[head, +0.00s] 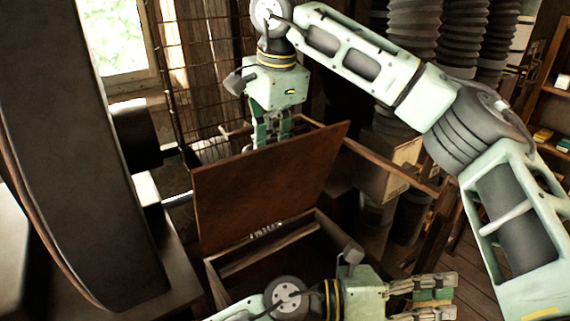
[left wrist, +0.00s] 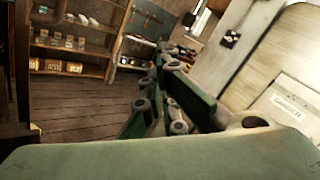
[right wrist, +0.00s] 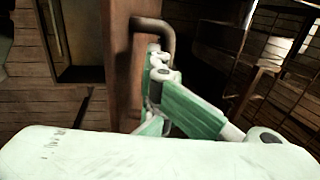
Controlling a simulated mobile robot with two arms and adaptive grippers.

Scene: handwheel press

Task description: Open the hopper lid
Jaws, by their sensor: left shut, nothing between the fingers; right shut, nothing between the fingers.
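The hopper lid (head: 265,185), a brown wooden board, stands raised at a steep tilt over the wooden hopper (head: 300,238), whose dark opening shows in front of it. My right gripper (head: 268,140) is shut and empty, pointing down behind the lid's top edge, which hides its fingertips. In the right wrist view its fingers (right wrist: 156,58) are close beside the lid (right wrist: 122,70), just under a bent metal handle (right wrist: 160,28); I cannot tell whether they touch. My left gripper (head: 442,296) is shut and empty, pointing right, in front of the hopper. Its fingers also show in the left wrist view (left wrist: 160,60).
A large dark wheel-like part (head: 80,150) fills the left side. A wire grid (head: 195,65) and a window (head: 110,35) are behind the hopper. Ribbed dark columns (head: 412,35) and shelves (head: 550,120) stand at the right. Wooden floor (left wrist: 80,105) is clear near the shelves.

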